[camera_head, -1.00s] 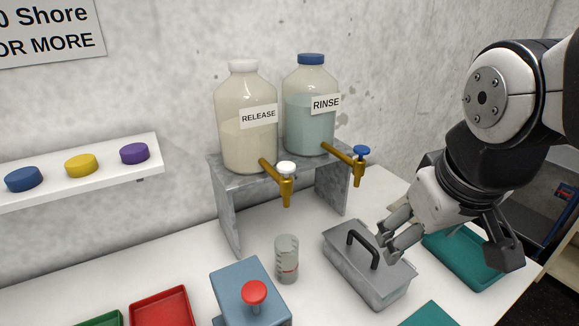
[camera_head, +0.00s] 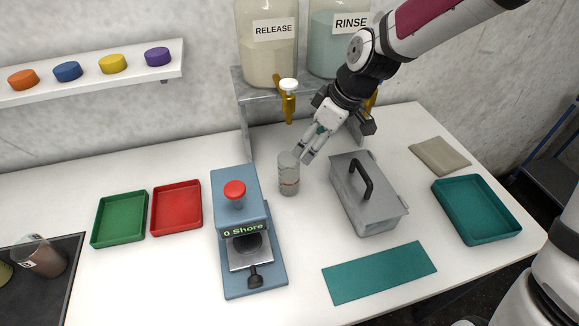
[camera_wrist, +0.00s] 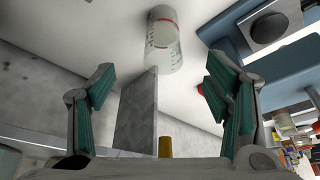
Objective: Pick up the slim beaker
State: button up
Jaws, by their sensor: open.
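The slim beaker (camera_head: 289,178) is a clear glass cylinder with red and dark markings. It stands upright on the white table, between the blue tester and the grey lidded box. My gripper (camera_head: 304,156) is open at the beaker's upper right side in the head view, very close to it. Whether they touch I cannot tell. In the wrist view, my gripper (camera_wrist: 160,72) shows its two green-padded fingers spread wide. The beaker (camera_wrist: 163,45) appears ahead of the gap, beyond the fingertips, with nothing gripped.
The blue tester (camera_head: 232,185) with a red knob stands left of the beaker. The grey box (camera_head: 366,210) with a black handle is close on the right. Behind is a stand (camera_head: 250,100) with bottles and a white-topped tap (camera_head: 288,95). Table in front of the beaker is clear.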

aim_at(292, 170)
jog(key=shift+a+b+x, duration=0.15)
jog(key=shift+b+x, duration=0.05)
jog(key=shift+x, duration=3.25)
jog(key=shift+a+b+x, duration=0.1)
jog(key=shift+b+x, duration=0.05)
jog(key=shift+x, duration=3.3)
jog(key=shift+s, duration=0.2)
jog(key=c, duration=1.2)
jog(key=shift+r, duration=0.25)
